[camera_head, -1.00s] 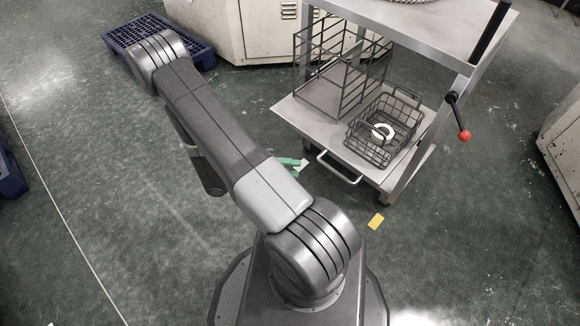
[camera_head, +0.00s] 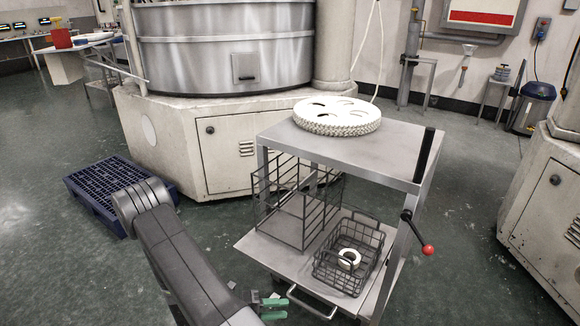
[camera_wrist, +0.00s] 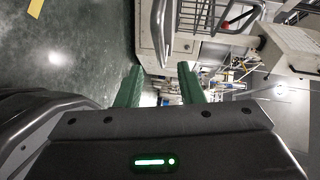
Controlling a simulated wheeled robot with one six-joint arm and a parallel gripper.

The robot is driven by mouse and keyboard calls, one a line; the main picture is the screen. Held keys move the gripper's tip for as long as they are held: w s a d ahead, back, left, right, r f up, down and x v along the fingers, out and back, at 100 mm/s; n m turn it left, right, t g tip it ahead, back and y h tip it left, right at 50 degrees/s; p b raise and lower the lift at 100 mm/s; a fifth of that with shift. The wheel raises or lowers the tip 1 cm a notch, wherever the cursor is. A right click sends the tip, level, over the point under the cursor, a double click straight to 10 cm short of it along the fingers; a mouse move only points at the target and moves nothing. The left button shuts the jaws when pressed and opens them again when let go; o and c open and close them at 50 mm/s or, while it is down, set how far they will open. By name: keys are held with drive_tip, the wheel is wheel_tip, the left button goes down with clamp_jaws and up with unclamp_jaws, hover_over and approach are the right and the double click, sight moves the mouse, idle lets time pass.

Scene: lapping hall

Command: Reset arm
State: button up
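My arm rises from the bottom of the head view, left of a steel cart. My gripper (camera_head: 274,309) shows only in part there, its green fingers near the handle of the cart's lower shelf. In the wrist view my gripper (camera_wrist: 160,78) has its two green fingers apart with nothing held between them. In the head view, the wire basket (camera_head: 348,258) on the lower shelf holds a white ring (camera_head: 349,260).
The cart's top (camera_head: 385,150) bears a white toothed disc (camera_head: 337,116). A wire rack (camera_head: 297,205) stands beside the basket. A red-knobbed lever (camera_head: 427,250) sticks out right. A blue pallet (camera_head: 110,195) lies left; a large machine (camera_head: 215,120) stands behind. Floor at lower left is clear.

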sight(304, 307)
drive_tip(key=shift+b+x, duration=0.8)
drive_tip(key=shift+x, duration=3.55)
